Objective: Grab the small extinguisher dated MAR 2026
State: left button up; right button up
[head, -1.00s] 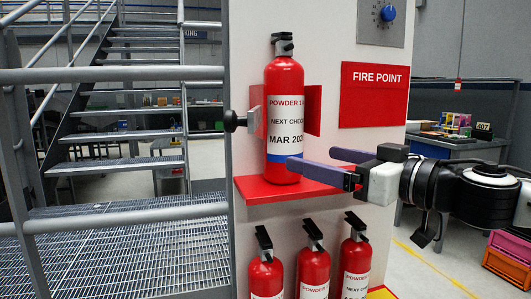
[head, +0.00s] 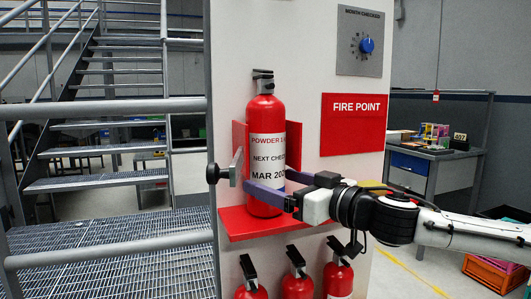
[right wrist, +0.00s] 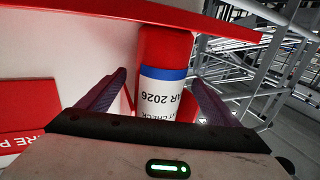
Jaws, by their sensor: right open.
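A red extinguisher (head: 265,120) stands upright on a red shelf (head: 240,230) against a white panel. Its label reads "POWDER", "NEXT CHECK" and "MAR 202", the last digit being hidden; in the right wrist view the extinguisher (right wrist: 163,50) appears inverted with "AR 2026" readable. My right gripper (head: 270,186) is open at the lower half of the bottle, one finger in front of it and the other mostly behind it. In the right wrist view its fingers (right wrist: 158,80) lie on either side of the bottle, with gaps showing. My left gripper is out of view.
A red bracket (head: 239,137) and a black knob (head: 212,173) on a grey plate flank the bottle. Several extinguisher tops (head: 296,262) show below the shelf. A FIRE POINT sign (head: 350,135) and a dial (head: 366,45) are right. A railing (head: 110,107) and stairs are left.

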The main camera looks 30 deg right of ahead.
jog(key=shift+w+a+p, duration=0.15)
jog(key=shift+w+p, duration=0.25)
jog(key=shift+w, duration=0.5)
jog(key=shift+c, duration=0.3)
